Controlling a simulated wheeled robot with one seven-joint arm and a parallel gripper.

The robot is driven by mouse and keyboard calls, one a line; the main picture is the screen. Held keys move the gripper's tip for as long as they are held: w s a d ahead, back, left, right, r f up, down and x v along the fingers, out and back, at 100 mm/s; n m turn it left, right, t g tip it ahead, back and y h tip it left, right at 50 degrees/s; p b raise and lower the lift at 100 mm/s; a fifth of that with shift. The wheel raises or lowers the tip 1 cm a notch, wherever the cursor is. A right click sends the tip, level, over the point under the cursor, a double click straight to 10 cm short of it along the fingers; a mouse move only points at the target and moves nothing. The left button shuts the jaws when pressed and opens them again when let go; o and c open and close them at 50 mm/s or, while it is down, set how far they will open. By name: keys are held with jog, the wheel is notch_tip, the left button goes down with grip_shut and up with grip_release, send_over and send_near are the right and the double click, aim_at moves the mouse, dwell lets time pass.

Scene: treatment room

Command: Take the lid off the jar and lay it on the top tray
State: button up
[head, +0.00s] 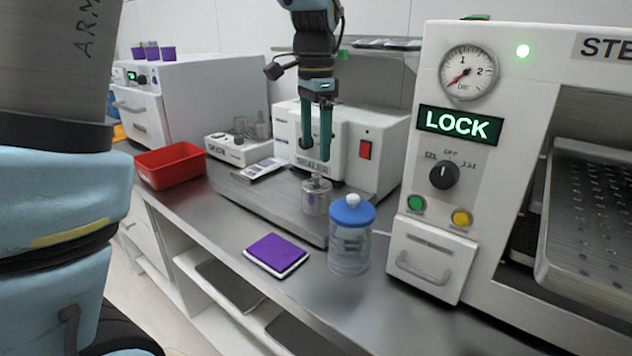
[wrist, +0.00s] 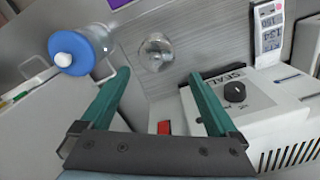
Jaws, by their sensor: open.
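A clear jar (head: 349,256) with a blue lid (head: 352,212) and white knob stands upright on the counter. Its lid also shows at the upper left of the wrist view (wrist: 88,52). A small shiny lidded pot (head: 316,198) stands behind it on the grey metal platform, and shows in the wrist view (wrist: 156,53). Both lids are on. My gripper (head: 315,155) points down above the small pot, its green fingers apart and empty. In the wrist view my gripper (wrist: 158,76) has the pot just beyond its fingertips. I cannot tell which tray is the top tray.
A perforated metal tray (head: 602,215) juts from the steriliser at right. Dark trays (head: 388,44) lie on the back shelf. The white sealer (head: 385,135) stands close behind my fingers. A purple pad (head: 276,253) and red bin (head: 170,168) lie to the left.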

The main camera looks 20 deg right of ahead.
aim_at(316, 174)
jog(key=shift+s+f+p, duration=0.2)
jog(key=shift+f+p, duration=0.2)
jog(key=shift+f, duration=1.3)
jog(key=shift+s+f+p, duration=0.15)
jog(key=shift+f+p, duration=0.2)
jog(key=shift+f, duration=1.35)
grip_shut()
jog(key=shift+a+f, duration=0.1)
